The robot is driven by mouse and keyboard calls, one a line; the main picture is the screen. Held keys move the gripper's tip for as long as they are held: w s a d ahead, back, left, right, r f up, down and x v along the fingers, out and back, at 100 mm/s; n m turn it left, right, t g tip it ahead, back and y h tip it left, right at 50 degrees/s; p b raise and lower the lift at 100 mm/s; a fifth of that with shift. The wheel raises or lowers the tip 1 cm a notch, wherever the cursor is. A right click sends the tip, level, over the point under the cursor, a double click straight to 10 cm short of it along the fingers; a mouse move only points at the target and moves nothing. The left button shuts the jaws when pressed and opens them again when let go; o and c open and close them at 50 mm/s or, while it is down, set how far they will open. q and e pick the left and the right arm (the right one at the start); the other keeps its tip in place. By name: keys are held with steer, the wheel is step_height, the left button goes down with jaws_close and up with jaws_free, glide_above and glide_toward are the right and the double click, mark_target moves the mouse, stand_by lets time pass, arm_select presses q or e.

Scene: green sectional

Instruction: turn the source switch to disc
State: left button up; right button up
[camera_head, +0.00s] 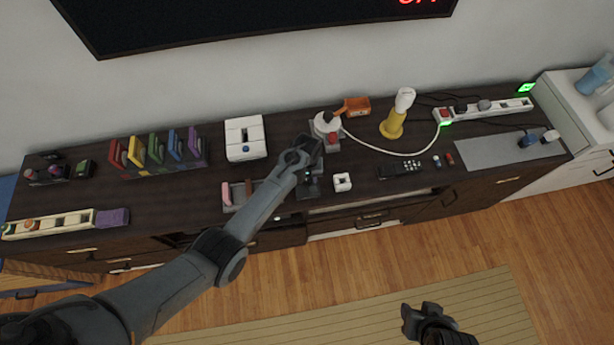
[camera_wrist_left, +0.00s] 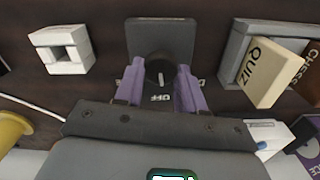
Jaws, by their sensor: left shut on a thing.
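The source switch is a dark square plate (camera_wrist_left: 150,34) with a round black knob (camera_wrist_left: 161,68) in the left wrist view. In the head view the plate (camera_head: 309,190) shows only partly below my left gripper (camera_head: 308,168). The purple fingers of my left gripper, also in the left wrist view (camera_wrist_left: 161,88), are shut on the knob, one on each side. My right gripper (camera_head: 418,313) hangs over the floor, away from the cabinet, its jaw opening unclear.
A small white block with a square hole (camera_head: 342,182) stands right of the switch. A grey holder with boxes marked QUIZ and CHESS (camera_wrist_left: 270,75) is on the other side. A white round-topped object (camera_head: 327,122) stands behind.

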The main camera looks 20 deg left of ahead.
arm_select(q)
steer(key=n+p, duration=0.1)
steer(key=n, duration=0.2)
steer(key=shift+r+n+p, duration=0.1)
steer(key=shift+n+p, duration=0.3)
steer(key=n, duration=0.3)
steer(key=shift+s+p, duration=0.1)
steer(key=shift+p, duration=0.25)
steer(key=shift+n, duration=0.5)
steer(key=shift+a, duration=0.1)
steer(key=o, duration=1.1)
steer(key=shift+c, duration=0.2)
